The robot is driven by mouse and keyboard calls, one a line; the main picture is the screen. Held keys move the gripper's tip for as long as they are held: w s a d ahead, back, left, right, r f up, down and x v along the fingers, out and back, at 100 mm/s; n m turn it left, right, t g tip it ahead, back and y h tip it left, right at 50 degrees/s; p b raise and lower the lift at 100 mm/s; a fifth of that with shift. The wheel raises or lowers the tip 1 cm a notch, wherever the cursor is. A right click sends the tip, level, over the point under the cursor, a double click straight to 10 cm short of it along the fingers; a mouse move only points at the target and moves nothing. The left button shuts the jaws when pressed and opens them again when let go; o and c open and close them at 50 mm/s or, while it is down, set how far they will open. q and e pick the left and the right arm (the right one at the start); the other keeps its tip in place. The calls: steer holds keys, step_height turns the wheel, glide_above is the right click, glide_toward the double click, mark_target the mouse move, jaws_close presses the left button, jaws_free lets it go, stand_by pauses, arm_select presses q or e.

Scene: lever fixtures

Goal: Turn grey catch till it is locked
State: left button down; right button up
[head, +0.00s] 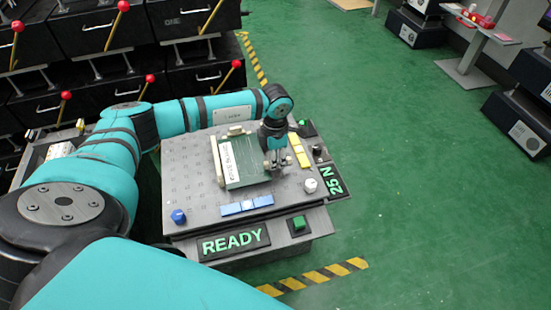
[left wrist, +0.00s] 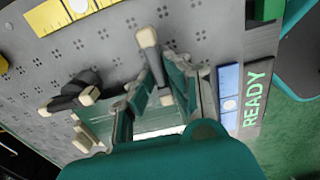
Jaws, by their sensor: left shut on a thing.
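The grey catch (left wrist: 148,38) shows in the left wrist view as a short bar with a cream tip, between the fingers of my left gripper (left wrist: 160,68). The gripper is shut on it; the fingers hide much of the bar. In the head view my left gripper (head: 278,165) points down at the right edge of a green block with a white label (head: 227,160). The catch is too small and covered to make out there. A second, darker lever with cream ends (left wrist: 75,92) stands to the left in the left wrist view. My right gripper is not in view.
The fixture panel (head: 185,170) carries a blue knob (head: 179,216), a white knob (head: 310,185), a blue-and-white strip (head: 247,205), a yellow strip (head: 299,150) and a READY sign (head: 232,243). Black drawers with red-tipped levers stand behind left. Green floor is free to the right.

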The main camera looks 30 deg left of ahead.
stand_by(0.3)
arm_select(q)
steer(key=c, duration=1.3)
jaws_free()
steer(key=shift+r, duration=0.1)
step_height(320, 180, up, 12)
steer(key=shift+f, duration=0.1)
